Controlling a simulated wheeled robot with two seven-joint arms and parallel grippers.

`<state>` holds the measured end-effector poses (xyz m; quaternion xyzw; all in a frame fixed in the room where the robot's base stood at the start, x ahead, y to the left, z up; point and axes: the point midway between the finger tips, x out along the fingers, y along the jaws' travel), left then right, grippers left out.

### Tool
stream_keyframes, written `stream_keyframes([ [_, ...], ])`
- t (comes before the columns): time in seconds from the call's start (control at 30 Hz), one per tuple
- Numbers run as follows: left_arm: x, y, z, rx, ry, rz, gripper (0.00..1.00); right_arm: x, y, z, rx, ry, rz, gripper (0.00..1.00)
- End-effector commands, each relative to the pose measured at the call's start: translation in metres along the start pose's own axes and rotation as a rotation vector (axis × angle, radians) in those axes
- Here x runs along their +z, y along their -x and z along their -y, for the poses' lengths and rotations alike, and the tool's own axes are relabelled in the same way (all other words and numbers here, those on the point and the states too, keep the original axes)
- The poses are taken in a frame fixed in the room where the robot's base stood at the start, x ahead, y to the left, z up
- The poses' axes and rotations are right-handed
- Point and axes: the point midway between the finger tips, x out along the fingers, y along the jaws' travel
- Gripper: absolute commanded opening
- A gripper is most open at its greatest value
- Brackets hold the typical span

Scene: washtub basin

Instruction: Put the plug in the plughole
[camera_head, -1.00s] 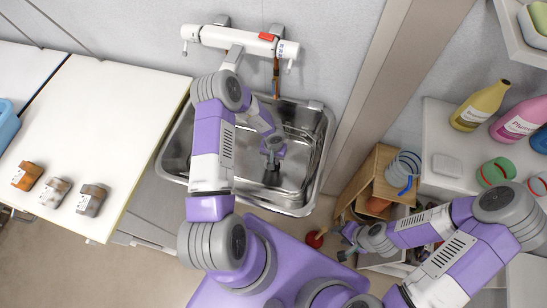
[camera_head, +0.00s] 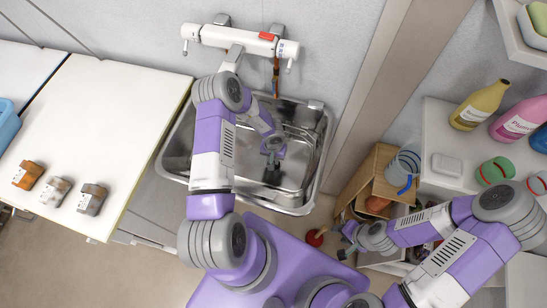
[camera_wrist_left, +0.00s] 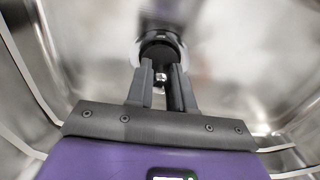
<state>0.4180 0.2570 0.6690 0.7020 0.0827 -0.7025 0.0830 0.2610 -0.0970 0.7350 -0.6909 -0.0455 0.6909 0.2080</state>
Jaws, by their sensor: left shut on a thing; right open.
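The steel sink basin (camera_head: 318,150) stands below the wall tap. My left gripper (camera_head: 272,168) reaches down into it, low over the basin floor. In the left wrist view, my left gripper (camera_wrist_left: 161,92) is shut on the small metal knob of the black plug (camera_wrist_left: 159,46). A pale metal ring, seemingly the plughole rim (camera_wrist_left: 135,52), shows around the plug's edge. The plug hides the hole, and I cannot tell whether the plug is seated in it or just above it. My right gripper (camera_head: 350,240) is open, outside the basin, by the wooden shelf.
The white tap (camera_head: 240,40) is on the wall behind the basin. A wooden shelf box (camera_head: 375,175) and a white ledge with bottles (camera_head: 480,105) are on the right. A red-based plunger (camera_head: 315,238) stands on the floor.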

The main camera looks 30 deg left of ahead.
Motion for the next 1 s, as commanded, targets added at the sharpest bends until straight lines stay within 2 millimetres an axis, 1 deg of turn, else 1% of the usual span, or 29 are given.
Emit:
stream_keyframes([
  [0.53,0.000,-0.014,0.000,0.000,0.001,-0.001,0.00,0.000,-0.006,-0.002,0.000,0.000,0.000,0.43],
  [0.57,-0.001,-0.013,0.000,0.000,0.001,-0.001,0.26,0.000,-0.005,-0.002,0.000,0.000,0.000,0.43],
  [0.7,0.000,-0.013,0.000,0.000,0.001,-0.001,0.48,0.000,-0.005,-0.002,0.000,0.000,0.000,0.43],
  [0.73,0.000,-0.013,0.000,0.000,0.000,-0.001,0.52,0.000,-0.005,-0.002,0.000,0.000,0.000,0.43],
  [1.0,0.000,-0.012,0.000,0.000,0.000,-0.001,0.52,0.000,-0.005,-0.002,0.000,0.000,0.000,0.43],
])
